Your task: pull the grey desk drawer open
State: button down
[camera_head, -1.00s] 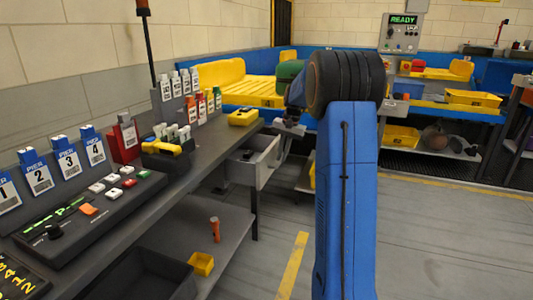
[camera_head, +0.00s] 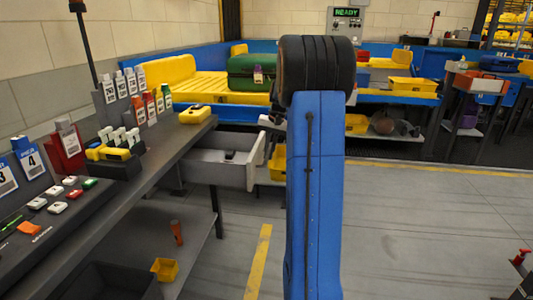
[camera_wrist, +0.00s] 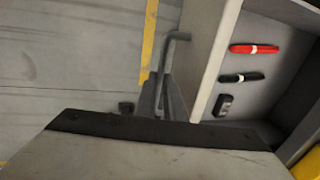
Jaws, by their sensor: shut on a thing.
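The grey desk drawer (camera_head: 256,165) stands out from under the desk at its far end, open, with its inside showing in the head view. In the wrist view its pale front panel (camera_wrist: 214,62) runs upright at the middle right. A grey bar handle (camera_wrist: 178,36) sticks out from the panel. My gripper (camera_wrist: 164,96) is shut on this handle, on the outer side of the panel. In the head view my gripper (camera_head: 271,122) is small and partly hidden behind my arm.
Inside the drawer lie a red marker (camera_wrist: 254,48), a black marker (camera_wrist: 241,77) and a small dark item (camera_wrist: 223,105). The desk top (camera_head: 165,148) holds card holders, buttons and a yellow device (camera_head: 195,114). Open floor (camera_head: 400,230) lies to the right.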

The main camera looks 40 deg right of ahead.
jog(key=c, duration=1.8)
grip_release()
jog(key=shift+c, duration=0.2)
jog(key=shift+r, duration=0.1)
notch_tip(320, 180, up, 17)
jog(key=s+d, duration=0.2)
jog(key=shift+s, duration=0.25)
